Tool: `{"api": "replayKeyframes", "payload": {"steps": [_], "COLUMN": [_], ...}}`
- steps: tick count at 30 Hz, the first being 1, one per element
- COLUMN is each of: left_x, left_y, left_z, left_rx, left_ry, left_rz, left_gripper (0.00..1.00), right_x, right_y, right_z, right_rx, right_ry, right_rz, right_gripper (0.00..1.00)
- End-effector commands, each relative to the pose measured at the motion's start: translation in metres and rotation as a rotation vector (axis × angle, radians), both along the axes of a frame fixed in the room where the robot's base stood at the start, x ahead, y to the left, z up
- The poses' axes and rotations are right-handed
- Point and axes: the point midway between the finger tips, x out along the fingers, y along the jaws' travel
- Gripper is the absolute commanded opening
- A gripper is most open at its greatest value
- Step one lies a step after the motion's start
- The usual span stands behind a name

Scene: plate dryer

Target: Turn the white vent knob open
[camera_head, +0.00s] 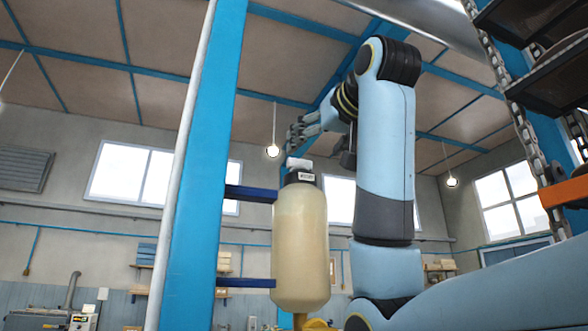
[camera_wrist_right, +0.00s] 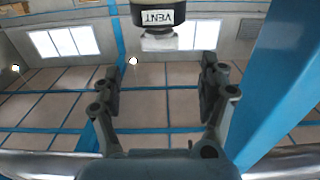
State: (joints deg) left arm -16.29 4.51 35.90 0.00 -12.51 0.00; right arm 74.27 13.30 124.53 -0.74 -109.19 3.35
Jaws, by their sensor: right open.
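The white vent knob (camera_head: 299,164) sits on top of a black cap with a white label, above a tall cream-filled bottle (camera_head: 300,245). In the right wrist view the white knob (camera_wrist_right: 160,43) and the label reading VENT (camera_wrist_right: 158,18) are at the top centre. My right gripper (camera_head: 293,134) is above the knob, apart from it. In the right wrist view my right gripper (camera_wrist_right: 161,76) is open and empty, its two fingers spread to either side, with the knob centred beyond the gap. My left gripper is not in view.
A blue post (camera_head: 200,180) stands left of the bottle, with blue brackets (camera_head: 250,194) reaching to it. Dark trays and a chain (camera_head: 515,105) are at the upper right. The air above the knob, around my gripper, is open.

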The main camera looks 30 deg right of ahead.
Motion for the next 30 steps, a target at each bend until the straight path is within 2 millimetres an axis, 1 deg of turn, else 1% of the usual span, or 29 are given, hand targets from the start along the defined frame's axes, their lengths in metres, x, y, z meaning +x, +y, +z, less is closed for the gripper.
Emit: {"api": "replayKeyframes", "payload": {"steps": [6, 9, 12, 15, 18, 21, 27, 29, 30], "left_x": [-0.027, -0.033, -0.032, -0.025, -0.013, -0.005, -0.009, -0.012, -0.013], "left_y": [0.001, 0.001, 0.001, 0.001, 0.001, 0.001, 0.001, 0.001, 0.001], "left_z": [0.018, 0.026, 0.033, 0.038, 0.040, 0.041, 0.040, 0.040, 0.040], "left_rx": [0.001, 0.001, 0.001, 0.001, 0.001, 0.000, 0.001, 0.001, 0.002], "left_ry": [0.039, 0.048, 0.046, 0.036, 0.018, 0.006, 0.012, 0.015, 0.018], "left_rz": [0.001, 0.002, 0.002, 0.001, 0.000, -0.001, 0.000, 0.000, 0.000], "left_gripper": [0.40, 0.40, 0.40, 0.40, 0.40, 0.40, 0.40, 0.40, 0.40], "right_x": [0.040, 0.059, 0.076, 0.088, 0.094, 0.097, 0.097, 0.097, 0.097], "right_y": [-0.010, -0.015, -0.018, -0.021, -0.023, -0.023, -0.023, -0.023, -0.023], "right_z": [0.002, 0.002, 0.001, 0.001, 0.000, 0.000, -0.001, -0.001, -0.001], "right_rx": [-0.001, 0.000, 0.001, 0.001, -0.001, -0.001, 0.000, 0.000, 0.000], "right_ry": [0.006, 0.006, 0.005, 0.003, 0.002, 0.001, 0.001, 0.001, 0.000], "right_rz": [-0.002, -0.001, 0.000, 0.000, 0.000, 0.000, 0.000, 0.000, 0.000], "right_gripper": [0.77, 0.77, 0.77, 0.77, 0.77, 0.77, 0.77, 0.70, 0.65]}}
